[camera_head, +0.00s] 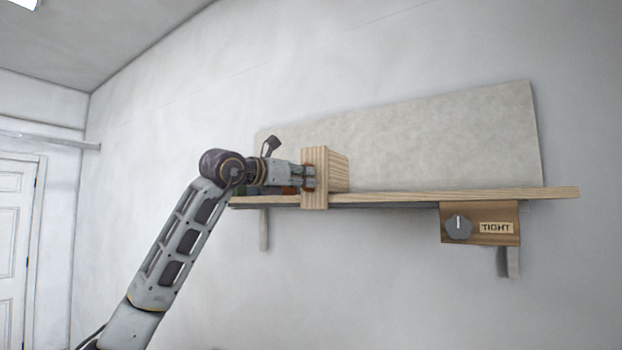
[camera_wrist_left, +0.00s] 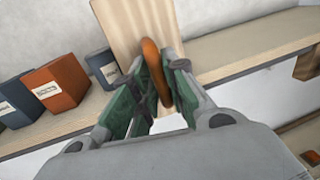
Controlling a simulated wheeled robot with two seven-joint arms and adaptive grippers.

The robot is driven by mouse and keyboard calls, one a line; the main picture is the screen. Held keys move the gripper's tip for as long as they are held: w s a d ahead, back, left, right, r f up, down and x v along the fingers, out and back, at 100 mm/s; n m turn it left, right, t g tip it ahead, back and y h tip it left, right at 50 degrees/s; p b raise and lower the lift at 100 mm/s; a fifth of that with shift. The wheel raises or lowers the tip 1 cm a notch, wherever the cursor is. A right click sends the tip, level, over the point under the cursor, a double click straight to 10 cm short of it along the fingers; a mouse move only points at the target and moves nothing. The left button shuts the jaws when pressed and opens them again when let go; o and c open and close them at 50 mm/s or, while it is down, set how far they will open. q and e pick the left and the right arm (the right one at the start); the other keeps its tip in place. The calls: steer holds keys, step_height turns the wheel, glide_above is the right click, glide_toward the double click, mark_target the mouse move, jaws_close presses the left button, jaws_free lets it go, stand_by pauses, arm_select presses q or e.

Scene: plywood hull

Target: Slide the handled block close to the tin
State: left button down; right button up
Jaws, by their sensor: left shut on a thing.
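The handled block (camera_head: 335,170) is a pale wooden block on the wall shelf, reaching a little below the shelf's front edge. In the left wrist view the block (camera_wrist_left: 138,25) has an upright orange-brown handle (camera_wrist_left: 153,68). My left gripper (camera_head: 310,178) is shut on this handle, with its green-padded fingers (camera_wrist_left: 158,88) on either side. To the left of the block stand an orange-brown labelled container (camera_wrist_left: 55,88), a blue-grey one (camera_wrist_left: 103,66) and a dark blue one (camera_wrist_left: 14,100). I cannot tell which of these is the tin. My right gripper is not in view.
The shelf (camera_head: 450,195) is bare to the right of the block. A grey panel (camera_head: 450,140) stands along the wall behind. A wooden plate (camera_head: 495,238) with a dark knob (camera_head: 458,228) and a "TIGHT" label hangs under the shelf's right part.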

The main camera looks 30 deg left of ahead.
arm_select(q)
steer(key=shift+d+f, duration=0.1)
steer(key=shift+f, duration=0.1)
steer(key=c, duration=1.5)
jaws_free()
steer(key=shift+a, duration=0.2)
steer(key=shift+s+r, duration=0.1)
steer(key=shift+s, duration=0.2)
steer(key=shift+v, duration=5.65)
steer(key=shift+a, duration=0.1)
